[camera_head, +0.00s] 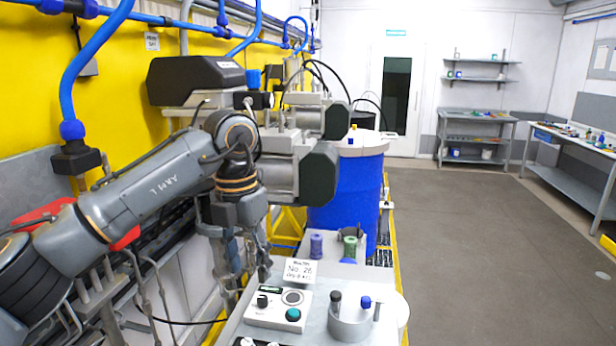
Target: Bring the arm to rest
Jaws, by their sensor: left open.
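My left arm (150,195) reaches in from the left and bends down at its wrist, which has orange rings. My left gripper (243,268) hangs below the wrist, pointing down, beside the grey bench. Its fingers are apart and I see nothing between them. They are partly lost against the grey pipes and fittings behind. My right gripper is not in view.
A control box (278,309) with a teal knob, a sign (300,271) and a round grey holder (349,322) stand on the bench close to the gripper. Grey agitator machinery and a blue drum (345,195) are behind. The floor to the right is clear.

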